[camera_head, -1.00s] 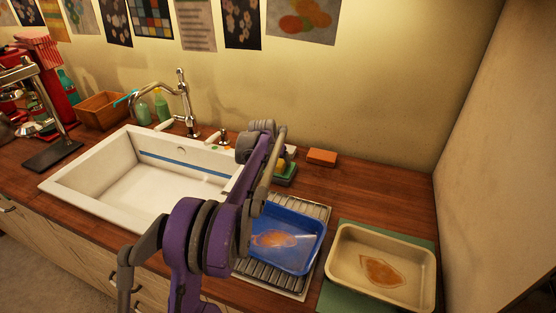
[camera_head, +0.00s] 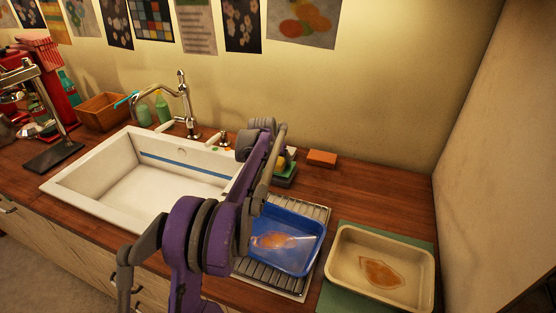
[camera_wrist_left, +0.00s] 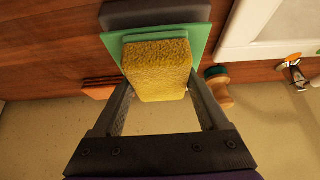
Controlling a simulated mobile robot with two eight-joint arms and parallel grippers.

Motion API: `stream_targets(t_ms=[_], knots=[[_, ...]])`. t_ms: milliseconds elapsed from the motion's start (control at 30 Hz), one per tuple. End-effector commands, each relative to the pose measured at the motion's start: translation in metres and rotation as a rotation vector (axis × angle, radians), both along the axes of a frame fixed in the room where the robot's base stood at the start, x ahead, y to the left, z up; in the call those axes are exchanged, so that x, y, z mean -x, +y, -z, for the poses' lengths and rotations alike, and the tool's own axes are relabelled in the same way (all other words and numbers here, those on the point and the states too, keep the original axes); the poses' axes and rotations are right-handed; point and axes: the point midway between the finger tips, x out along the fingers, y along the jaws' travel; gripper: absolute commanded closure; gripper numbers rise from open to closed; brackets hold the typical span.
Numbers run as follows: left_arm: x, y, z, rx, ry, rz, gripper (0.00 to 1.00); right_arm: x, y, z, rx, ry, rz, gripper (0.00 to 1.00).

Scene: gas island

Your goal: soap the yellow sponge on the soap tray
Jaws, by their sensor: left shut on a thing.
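The yellow sponge (camera_wrist_left: 158,68) is between the two fingers of my left gripper (camera_wrist_left: 160,88) in the left wrist view, and the gripper is shut on it. The sponge is over a green soap tray (camera_wrist_left: 200,38); I cannot tell whether they touch. My left arm hides most of the gripper there. My right gripper is not in view.
An orange brick-like block (camera_head: 322,158) lies right of the tray. A wooden-handled brush (camera_wrist_left: 218,90) is nearby. The white sink (camera_head: 75,190) is to the left. A blue tray (camera_head: 317,250) on a rack and a stained beige tray (camera_head: 427,262) are in front.

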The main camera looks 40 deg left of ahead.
Motion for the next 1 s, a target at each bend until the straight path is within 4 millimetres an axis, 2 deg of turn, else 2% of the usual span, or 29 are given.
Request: stream_targets(t_ms=[33, 600, 1000], knots=[[-0.001, 0.000, -0.008, -0.001, -0.003, 0.000, 0.68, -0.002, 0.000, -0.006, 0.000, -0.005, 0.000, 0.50], [-0.001, 0.000, -0.054, 0.000, -0.003, -0.001, 0.68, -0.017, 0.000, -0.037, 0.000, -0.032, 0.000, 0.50], [0.000, 0.000, -0.055, 0.000, -0.001, 0.000, 0.68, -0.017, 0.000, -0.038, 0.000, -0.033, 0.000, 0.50]])
